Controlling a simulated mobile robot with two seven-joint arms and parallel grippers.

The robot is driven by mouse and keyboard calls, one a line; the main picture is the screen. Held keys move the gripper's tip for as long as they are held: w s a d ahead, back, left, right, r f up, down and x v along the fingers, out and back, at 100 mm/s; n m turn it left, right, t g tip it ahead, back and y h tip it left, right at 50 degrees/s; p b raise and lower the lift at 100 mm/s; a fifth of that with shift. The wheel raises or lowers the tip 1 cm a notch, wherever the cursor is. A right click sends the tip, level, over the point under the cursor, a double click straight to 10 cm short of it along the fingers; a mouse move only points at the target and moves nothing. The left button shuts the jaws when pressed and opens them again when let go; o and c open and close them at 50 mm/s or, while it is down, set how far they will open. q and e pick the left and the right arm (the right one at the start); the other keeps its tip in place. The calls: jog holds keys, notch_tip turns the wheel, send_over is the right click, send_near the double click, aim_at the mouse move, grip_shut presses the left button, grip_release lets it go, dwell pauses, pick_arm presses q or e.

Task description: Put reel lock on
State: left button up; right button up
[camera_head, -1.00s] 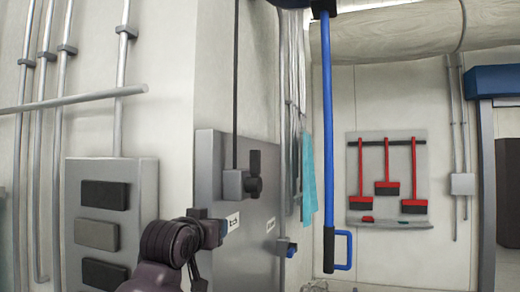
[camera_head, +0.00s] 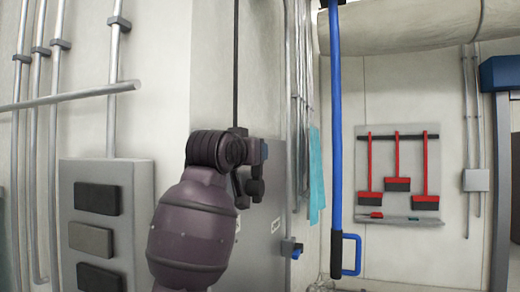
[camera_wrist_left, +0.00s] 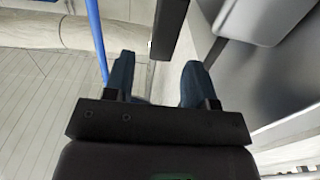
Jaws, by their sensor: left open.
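The reel lock appears to be a black knob and lever (camera_head: 256,187) on the grey wall panel (camera_head: 275,195), below a thin black cable (camera_head: 236,65). My left arm hides most of its housing in the head view. My left gripper (camera_head: 262,151) is raised in front of the panel, close to the lever. In the left wrist view its two blue fingertips (camera_wrist_left: 159,80) are apart with nothing gripped. A dark bar (camera_wrist_left: 168,28) shows beyond them, between them in the picture; I cannot tell whether it is the lever. My right gripper is not in view.
A blue pole (camera_head: 335,120) with a handle hangs right of the panel. A grey box with dark blocks (camera_head: 140,190) and pipes (camera_head: 113,80) are on the left wall. Red brushes (camera_head: 397,170) hang on the far wall. A teal cloth (camera_head: 314,175) hangs beside the panel.

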pick_arm(q)
jog(key=p+x, duration=0.1)
jog(key=x, duration=0.5)
jog(key=shift+p, duration=0.3)
grip_shut()
